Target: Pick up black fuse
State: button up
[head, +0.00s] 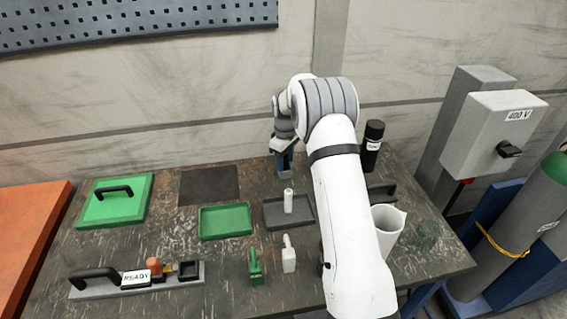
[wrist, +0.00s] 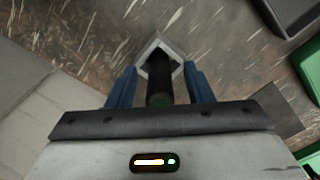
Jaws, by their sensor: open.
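In the wrist view the black fuse (wrist: 159,76) is a dark cylinder with a greenish end nearest the gripper. It lies between the two blue fingers of my open gripper (wrist: 160,70), with a gap visible on both sides. A grey square frame (wrist: 142,55) surrounds its far end. In the head view my gripper (head: 285,161) points down at the back of the table, behind the dark tray. I cannot make out the fuse there; the gripper seems to hide it.
A dark tray (head: 272,213) holds a white cylinder (head: 288,201), with a green tray (head: 225,222) to its left. A black labelled bottle (head: 373,136) and a white jug (head: 388,228) stand to the right. A dark mat (head: 208,185) lies back left.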

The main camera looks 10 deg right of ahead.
grip_shut()
dwell(0.4)
